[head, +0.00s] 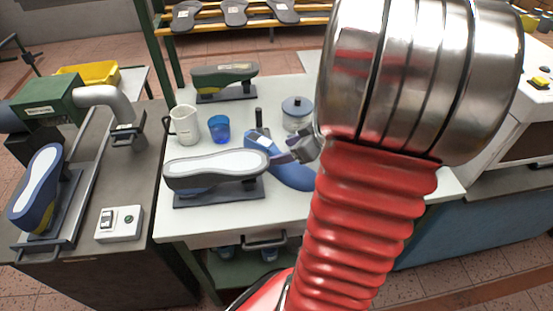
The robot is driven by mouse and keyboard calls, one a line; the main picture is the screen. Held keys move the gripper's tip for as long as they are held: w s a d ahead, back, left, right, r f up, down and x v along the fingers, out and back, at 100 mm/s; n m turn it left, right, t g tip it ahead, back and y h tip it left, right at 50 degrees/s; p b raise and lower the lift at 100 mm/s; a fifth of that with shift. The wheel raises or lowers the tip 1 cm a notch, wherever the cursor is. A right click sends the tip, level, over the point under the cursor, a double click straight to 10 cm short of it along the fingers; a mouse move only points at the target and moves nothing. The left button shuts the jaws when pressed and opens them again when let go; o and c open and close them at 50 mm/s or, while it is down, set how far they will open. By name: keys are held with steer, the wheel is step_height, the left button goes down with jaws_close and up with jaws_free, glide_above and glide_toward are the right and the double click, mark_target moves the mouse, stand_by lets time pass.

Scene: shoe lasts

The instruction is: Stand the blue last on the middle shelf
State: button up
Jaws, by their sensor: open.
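The blue last (292,178) lies on the white table (225,222), right of centre. My gripper (283,156) is over it, with the grey jaws at the middle of the last; they are open, and I cannot tell whether they touch it. My arm and the jaws hide part of the last. Behind the table stands a rack with yellow rails (300,21) that holds several dark soles or lasts. I cannot tell which level is the middle shelf.
A grey shoe with a white sole (215,165) is upside down on a stand in front. A green shoe (224,75), white jug (186,124), blue cup (219,128) and lidded jar (297,112) stand behind. A blue shoe (38,190) sits on the left bench.

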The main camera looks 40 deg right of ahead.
mark_target(275, 149)
steer(key=shift+x, duration=2.6)
steer(key=shift+s+a+f, duration=0.1)
steer(key=shift+s+f, duration=0.05)
steer(key=shift+s, duration=0.05)
jaws_close()
steer(key=shift+r, duration=5.1)
